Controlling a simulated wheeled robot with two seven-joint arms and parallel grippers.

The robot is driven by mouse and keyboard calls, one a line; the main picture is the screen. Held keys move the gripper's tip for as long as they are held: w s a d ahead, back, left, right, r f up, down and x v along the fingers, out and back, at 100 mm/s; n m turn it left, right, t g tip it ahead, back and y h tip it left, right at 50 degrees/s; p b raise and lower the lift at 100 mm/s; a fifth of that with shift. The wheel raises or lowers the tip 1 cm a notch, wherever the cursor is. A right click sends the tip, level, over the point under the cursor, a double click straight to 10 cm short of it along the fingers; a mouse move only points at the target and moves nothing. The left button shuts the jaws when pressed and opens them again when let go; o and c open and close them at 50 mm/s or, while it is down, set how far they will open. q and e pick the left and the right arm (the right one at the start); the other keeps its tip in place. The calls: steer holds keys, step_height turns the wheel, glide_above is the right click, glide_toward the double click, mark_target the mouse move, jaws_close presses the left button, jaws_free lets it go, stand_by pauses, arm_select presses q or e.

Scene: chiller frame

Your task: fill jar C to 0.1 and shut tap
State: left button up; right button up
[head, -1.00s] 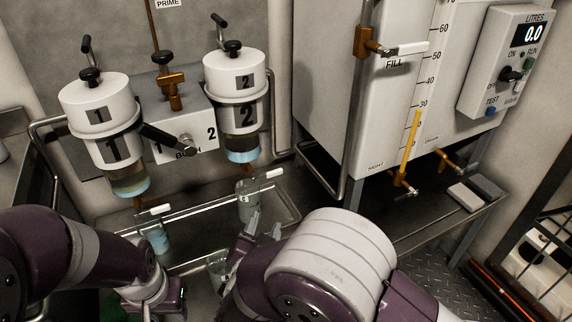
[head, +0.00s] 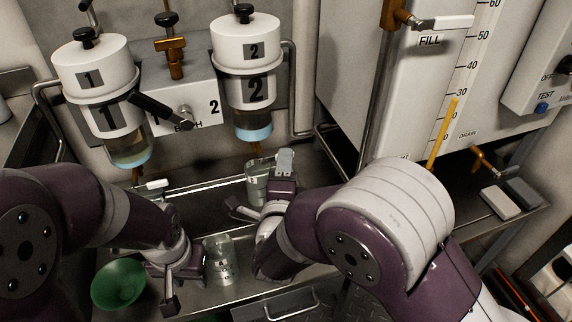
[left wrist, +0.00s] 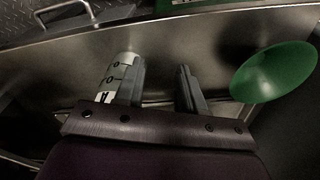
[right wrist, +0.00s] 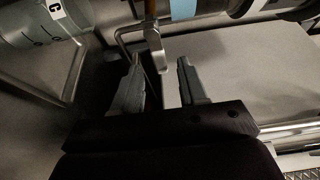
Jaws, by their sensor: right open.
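Jar C (right wrist: 45,20) stands at the upper left of the right wrist view; its C label shows. In the head view a clear jar (head: 257,184), likely this one, stands under vessel 2 (head: 246,85); its level is unreadable. The tap lever (right wrist: 157,50) under vessel 2 is just beyond and between the tips of my right gripper (right wrist: 158,66). That gripper (head: 260,180) is open, close to the jar. My left gripper (left wrist: 162,72) is open and empty low over the bench, with a marked jar (left wrist: 115,76) beside one finger; this jar (head: 221,262) also shows in the head view.
A green funnel (head: 118,284) lies at the front left. Vessel 1 (head: 103,100) hangs at left with its white tap lever (head: 157,184) below. The tank with the scale (head: 428,85) and a drain tap (head: 487,158) stands at right. Two blocks (head: 500,201) lie on the right shelf.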

arm_select(q)
steer(key=shift+f, duration=0.3)
arm_select(e)
steer(key=shift+w, duration=1.15)
jaws_close()
steer(key=shift+r+n, duration=0.1)
steer(key=shift+n, duration=0.2)
arm_select(q)
steer(key=shift+f+b, duration=0.25)
steer(key=shift+b, duration=0.2)
steer(key=shift+f, duration=0.15)
arm_select(e)
steer(key=shift+s+a+r+n+t+y, duration=0.15)
steer(key=shift+r+n+t, duration=0.2)
steer(key=shift+n, duration=0.5)
steer(key=shift+w+r+n+t+y, duration=0.1)
steer(key=shift+r+n+t+y, duration=0.15)
steer(key=shift+n, duration=0.65)
steer(key=shift+s+a+r+n+t+y, duration=0.1)
steer(key=shift+r+n+t, duration=0.25)
steer(key=shift+n, duration=0.5)
jaws_free()
